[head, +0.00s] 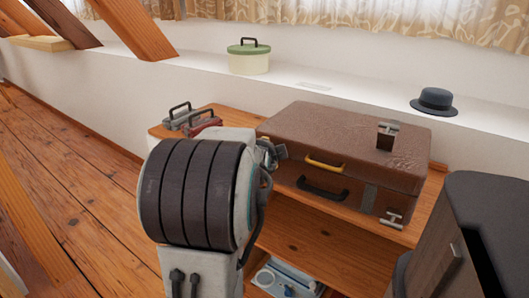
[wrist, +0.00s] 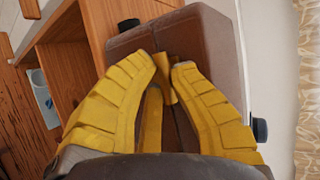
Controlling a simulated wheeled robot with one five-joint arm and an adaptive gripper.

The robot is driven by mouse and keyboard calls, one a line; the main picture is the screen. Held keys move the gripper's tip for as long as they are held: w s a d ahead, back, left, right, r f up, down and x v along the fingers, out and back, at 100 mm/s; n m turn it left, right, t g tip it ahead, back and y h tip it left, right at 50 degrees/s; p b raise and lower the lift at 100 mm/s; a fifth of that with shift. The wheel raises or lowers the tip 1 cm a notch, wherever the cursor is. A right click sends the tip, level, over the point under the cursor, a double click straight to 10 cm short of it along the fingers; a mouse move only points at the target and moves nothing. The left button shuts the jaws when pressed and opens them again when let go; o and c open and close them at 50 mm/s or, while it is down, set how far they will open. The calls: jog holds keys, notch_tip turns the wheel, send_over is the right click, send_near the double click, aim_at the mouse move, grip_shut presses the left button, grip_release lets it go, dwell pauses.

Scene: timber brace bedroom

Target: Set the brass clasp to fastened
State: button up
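A brown suitcase (head: 310,127) lies flat on a wooden shelf unit in the head view. A yellow bar (head: 325,162), which may be the brass clasp, is on its front above a black handle (head: 322,190). In the wrist view the suitcase (wrist: 205,45) is turned sideways, its seam running down the picture. A small yellow-brass piece (wrist: 166,80) sits at the seam between the yellow fingers of my gripper (wrist: 164,66). The fingertips are close on either side. I cannot tell whether they touch it. My gripper is hidden behind my arm in the head view.
Metal fittings (head: 388,135) show at the suitcase's right end. A dark cabinet (head: 490,215) stands at the right. A hat (head: 433,101) and a green-lidded tin (head: 248,58) stand on the ledge behind. Sloping timber braces (head: 135,28) cross the left. Open floor (head: 70,160) lies left.

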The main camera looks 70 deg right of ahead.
jog(key=o, duration=0.8)
jog(key=shift+f, duration=0.15)
jog(key=v, duration=1.2)
jog(key=shift+w, duration=0.1)
dwell(0.4)
